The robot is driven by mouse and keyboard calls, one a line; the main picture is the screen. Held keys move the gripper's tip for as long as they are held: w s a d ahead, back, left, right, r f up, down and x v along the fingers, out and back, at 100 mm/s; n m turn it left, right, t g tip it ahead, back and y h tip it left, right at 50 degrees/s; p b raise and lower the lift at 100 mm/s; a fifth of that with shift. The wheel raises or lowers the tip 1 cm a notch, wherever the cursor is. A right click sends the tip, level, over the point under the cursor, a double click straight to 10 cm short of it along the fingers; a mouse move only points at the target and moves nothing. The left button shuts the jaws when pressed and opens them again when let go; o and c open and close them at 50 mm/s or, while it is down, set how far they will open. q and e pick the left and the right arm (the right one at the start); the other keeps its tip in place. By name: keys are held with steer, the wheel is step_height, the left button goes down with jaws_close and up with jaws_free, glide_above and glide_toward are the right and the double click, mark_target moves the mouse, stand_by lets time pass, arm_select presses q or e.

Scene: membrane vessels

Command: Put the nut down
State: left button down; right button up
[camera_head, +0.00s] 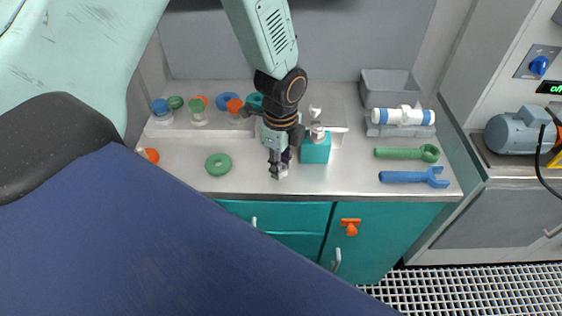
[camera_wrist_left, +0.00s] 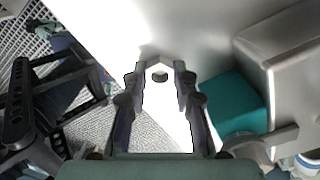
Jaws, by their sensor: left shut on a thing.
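My left gripper (camera_head: 279,172) points down over the front part of the bench, left of a teal block (camera_head: 316,151). It is shut on a small grey metal nut (camera_wrist_left: 160,74), held between the fingertips in the left wrist view. The nut's dark hole shows there. In the head view the nut is small and partly hidden by the fingers, close above or at the bench top; I cannot tell whether it touches.
On the bench (camera_head: 350,186), a green ring (camera_head: 218,164) lies to the left. Capped vessels (camera_head: 198,112) stand behind it. A green wrench (camera_head: 405,153), a blue wrench (camera_head: 412,177), a white cylinder with blue bands (camera_head: 402,116) and a grey bin (camera_head: 390,85) are at the right.

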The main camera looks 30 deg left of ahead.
arm_select(q)
steer(key=c, duration=1.1)
jaws_free()
steer(key=shift+o, duration=0.2)
step_height(320, 180, up, 12)
steer(key=p, duration=0.1)
steer(key=shift+r+p, duration=0.15)
steer(key=shift+p, duration=0.15)
